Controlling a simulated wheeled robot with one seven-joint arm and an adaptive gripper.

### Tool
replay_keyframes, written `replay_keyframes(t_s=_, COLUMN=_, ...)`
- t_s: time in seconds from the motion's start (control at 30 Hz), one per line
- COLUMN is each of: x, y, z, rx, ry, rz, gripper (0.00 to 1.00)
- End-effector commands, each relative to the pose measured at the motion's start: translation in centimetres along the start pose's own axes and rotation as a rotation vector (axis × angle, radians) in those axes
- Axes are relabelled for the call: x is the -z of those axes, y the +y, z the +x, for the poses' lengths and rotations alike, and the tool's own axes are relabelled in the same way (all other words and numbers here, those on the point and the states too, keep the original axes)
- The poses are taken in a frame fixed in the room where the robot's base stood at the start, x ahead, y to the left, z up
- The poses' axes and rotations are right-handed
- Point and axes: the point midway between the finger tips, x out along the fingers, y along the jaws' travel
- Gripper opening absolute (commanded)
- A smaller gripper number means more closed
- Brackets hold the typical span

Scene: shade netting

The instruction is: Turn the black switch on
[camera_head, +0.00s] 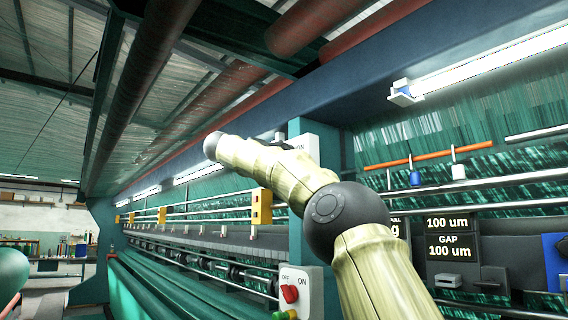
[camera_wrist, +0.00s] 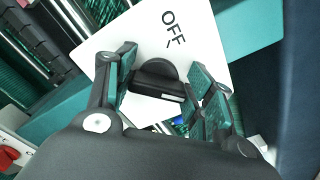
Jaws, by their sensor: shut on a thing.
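The black switch (camera_wrist: 157,77) is a rounded knob with a short white mark, on a white plate (camera_wrist: 205,48) labelled OFF in the wrist view. My gripper (camera_wrist: 163,72) has its two green-padded fingers on either side of the knob, shut on it. My own arm hides the black switch and most of my gripper there.
A red switch (camera_head: 290,293) on a second white plate with OFF and ON sits lower on the post; its red knob (camera_wrist: 8,157) also shows in the wrist view. Right of the arm are a display panel (camera_head: 449,238) and an orange rod (camera_head: 428,159).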

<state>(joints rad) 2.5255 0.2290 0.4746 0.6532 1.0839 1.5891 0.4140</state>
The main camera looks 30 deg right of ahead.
Motion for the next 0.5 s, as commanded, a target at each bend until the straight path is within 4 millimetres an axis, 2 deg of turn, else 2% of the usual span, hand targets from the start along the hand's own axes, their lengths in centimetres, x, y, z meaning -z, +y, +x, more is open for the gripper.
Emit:
replay_keyframes(t_s=0.4, x=0.12, y=0.3, z=-0.02, rx=-0.002, ry=0.002, rz=0.005, gripper=0.29)
replay_keyframes(t_s=0.43, x=0.12, y=0.3, z=-0.02, rx=-0.002, ry=0.002, rz=0.005, gripper=0.55)
replay_keyframes(t_s=0.5, x=0.1, y=0.27, z=-0.02, rx=-0.002, ry=0.001, rz=0.005, gripper=0.68)
